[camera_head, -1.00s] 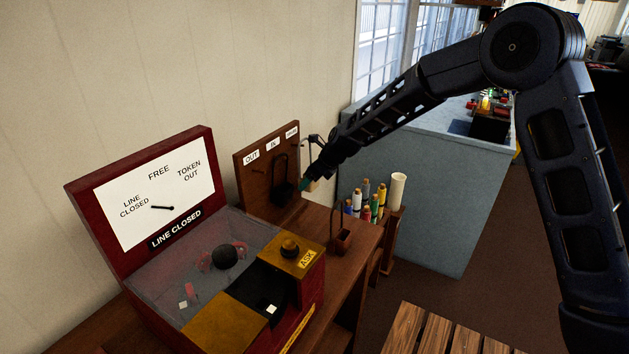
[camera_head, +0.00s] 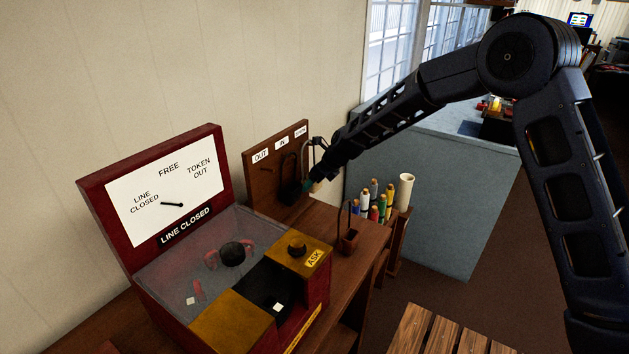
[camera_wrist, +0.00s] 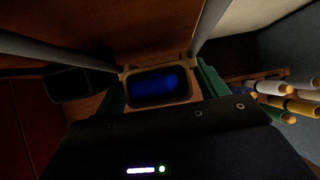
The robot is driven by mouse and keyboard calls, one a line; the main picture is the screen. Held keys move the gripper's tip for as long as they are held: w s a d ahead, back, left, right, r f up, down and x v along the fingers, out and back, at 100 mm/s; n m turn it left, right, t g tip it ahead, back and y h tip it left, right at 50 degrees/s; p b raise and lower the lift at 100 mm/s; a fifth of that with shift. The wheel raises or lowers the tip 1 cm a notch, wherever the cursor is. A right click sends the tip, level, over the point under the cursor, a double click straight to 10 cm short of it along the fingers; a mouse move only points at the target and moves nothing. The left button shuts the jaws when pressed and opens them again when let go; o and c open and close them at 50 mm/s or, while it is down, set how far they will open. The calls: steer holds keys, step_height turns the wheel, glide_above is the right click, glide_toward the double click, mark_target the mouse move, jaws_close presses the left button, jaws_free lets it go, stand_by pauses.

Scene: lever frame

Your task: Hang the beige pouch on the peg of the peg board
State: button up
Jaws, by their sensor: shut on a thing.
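The peg board (camera_head: 262,190) stands upright against the wall, with labels OUT, IN and a third I cannot read. My gripper (camera_head: 311,184) is at its right side, in front of the third label's column. It is shut on the beige pouch (camera_head: 318,187), mostly hidden in the head view. In the wrist view the pouch (camera_wrist: 158,103) shows a beige rim and dark blue inside, between green fingers (camera_wrist: 160,92). Two grey bars of its hoop run up from it. I cannot tell whether the hoop is on the peg. A black pouch (camera_head: 290,194) hangs beside it under IN.
A dark red box (camera_head: 300,330) with a LINE CLOSED sign stands left of the board. A brown pouch (camera_head: 350,241) with a tall hoop stands on the bench at right. A rack of coloured rolls (camera_head: 382,205) is further right, by a grey-blue cabinet (camera_head: 440,210).

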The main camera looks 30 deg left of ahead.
stand_by(0.3)
steer(key=o, duration=1)
steer(key=shift+o, duration=0.3)
steer(key=shift+d, duration=0.1)
steer(key=d, duration=0.6)
steer(key=shift+d, duration=0.15)
stand_by(0.5)
steer(key=shift+r, duration=0.1)
steer(key=d+r, duration=0.3)
steer(key=r, duration=0.9)
steer(key=shift+r, duration=0.4)
stand_by(0.4)
